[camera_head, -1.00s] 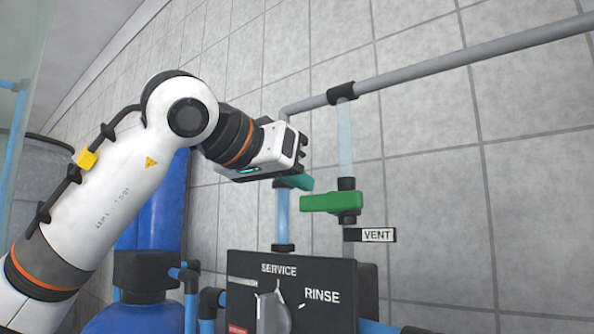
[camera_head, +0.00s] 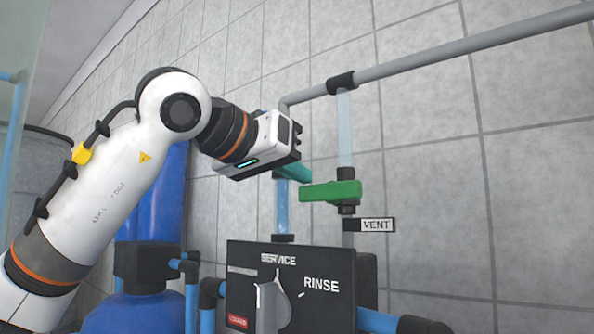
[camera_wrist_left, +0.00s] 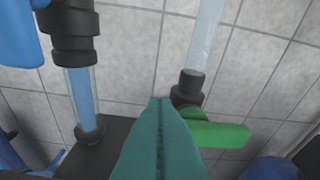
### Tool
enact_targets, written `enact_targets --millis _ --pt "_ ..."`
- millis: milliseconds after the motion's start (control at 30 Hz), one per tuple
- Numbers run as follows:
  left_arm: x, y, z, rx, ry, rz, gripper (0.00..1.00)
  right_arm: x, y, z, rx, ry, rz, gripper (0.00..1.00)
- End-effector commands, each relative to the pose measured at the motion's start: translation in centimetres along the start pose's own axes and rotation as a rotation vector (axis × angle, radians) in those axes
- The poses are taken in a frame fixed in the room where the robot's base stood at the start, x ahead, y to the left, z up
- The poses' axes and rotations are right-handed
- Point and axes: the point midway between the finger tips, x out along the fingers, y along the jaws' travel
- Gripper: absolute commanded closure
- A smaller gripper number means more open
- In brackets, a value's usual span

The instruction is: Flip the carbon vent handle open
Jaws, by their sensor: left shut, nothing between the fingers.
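The green vent handle (camera_head: 331,191) sits on a black valve fitting on the right clear pipe, just above the VENT label (camera_head: 376,225). It lies roughly level, across the upright pipe, pointing left. My left gripper (camera_head: 308,174) has teal fingers pressed together, empty, just left of the handle and slightly above its left end. In the left wrist view the shut fingers (camera_wrist_left: 160,108) stand left of the green handle (camera_wrist_left: 222,134) and partly overlap its near end. Whether they touch it I cannot tell. My right gripper is not in view.
A second clear pipe (camera_head: 283,210) stands behind and below my gripper. A black SERVICE/RINSE panel (camera_head: 335,305) with a knob is below. A grey pipe (camera_head: 440,57) runs above. Blue tanks (camera_head: 160,205) are at left. The tiled wall right of the label is clear.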

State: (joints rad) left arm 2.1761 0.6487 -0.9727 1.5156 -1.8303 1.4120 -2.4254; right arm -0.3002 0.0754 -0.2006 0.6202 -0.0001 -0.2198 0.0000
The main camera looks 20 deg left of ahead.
Motion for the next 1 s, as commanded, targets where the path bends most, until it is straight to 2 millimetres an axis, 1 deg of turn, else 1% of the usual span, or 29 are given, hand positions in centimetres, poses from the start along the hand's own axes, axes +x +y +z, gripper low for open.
enact_targets --millis 167,367,667,1000 --pt "0.1 0.2 -0.3 -0.042 0.004 -0.009 1.00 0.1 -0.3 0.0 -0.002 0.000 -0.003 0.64" --pt "0.2 0.6 -0.7 -0.140 0.004 -0.033 1.00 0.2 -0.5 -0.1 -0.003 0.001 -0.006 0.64" --pt "0.6 1.2 -1.9 -0.395 0.005 -0.096 1.00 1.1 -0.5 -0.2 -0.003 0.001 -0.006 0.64" --pt "0.9 1.5 -3.4 -0.708 0.006 -0.174 1.00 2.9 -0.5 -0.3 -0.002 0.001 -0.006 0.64"
